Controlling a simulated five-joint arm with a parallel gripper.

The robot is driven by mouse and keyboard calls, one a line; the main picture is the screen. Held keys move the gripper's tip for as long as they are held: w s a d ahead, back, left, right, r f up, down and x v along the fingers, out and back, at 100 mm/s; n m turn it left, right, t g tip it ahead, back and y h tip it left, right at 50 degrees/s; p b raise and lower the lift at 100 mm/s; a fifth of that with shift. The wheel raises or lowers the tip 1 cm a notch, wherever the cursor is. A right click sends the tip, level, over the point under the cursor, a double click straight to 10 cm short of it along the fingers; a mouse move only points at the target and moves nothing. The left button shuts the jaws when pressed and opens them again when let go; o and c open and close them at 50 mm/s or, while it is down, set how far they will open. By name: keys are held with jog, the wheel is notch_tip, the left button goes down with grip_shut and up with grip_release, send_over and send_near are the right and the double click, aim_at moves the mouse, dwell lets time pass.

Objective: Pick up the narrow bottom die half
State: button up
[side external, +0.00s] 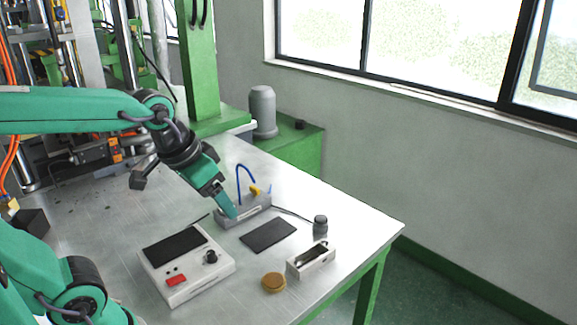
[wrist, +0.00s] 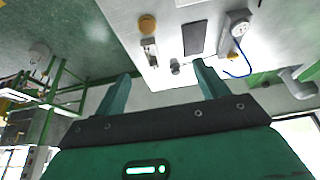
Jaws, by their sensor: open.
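A narrow, pale metal block with a dark slot along its top, which looks like the narrow bottom die half (side external: 311,262), stands near the table's front right edge in the side view. It also shows in the wrist view (wrist: 149,49), upper middle. My gripper (side external: 230,211) is open and points down to the right, in front of a grey block (side external: 257,206) with a blue tube. It is left of and farther back than the slotted block. In the wrist view my two fingers (wrist: 163,68) are apart with nothing held between them.
A dark flat pad (side external: 268,235) lies between the grey block and the slotted block. A small grey cylinder (side external: 320,227) stands behind the slotted block, and a brown round disc (side external: 273,282) lies left of it. A white control box (side external: 187,264) stands farther left.

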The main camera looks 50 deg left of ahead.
jog(key=w+d+f+g, duration=0.2)
jog(key=w+f, duration=0.2)
jog(key=w, duration=0.8)
jog(key=g, duration=0.3)
send_over(312, 255)
jog(key=s+d, duration=0.1)
notch_tip(312, 255, down, 13)
jog(key=shift+s+d+f, duration=0.1)
jog(key=shift+s+f, duration=0.05)
jog(key=shift+f, duration=1.05)
jog(key=shift+f, duration=2.6)
jog(key=shift+s+f, duration=0.1)
jog(key=shift+f, duration=0.15)
jog(key=c, duration=1.4)
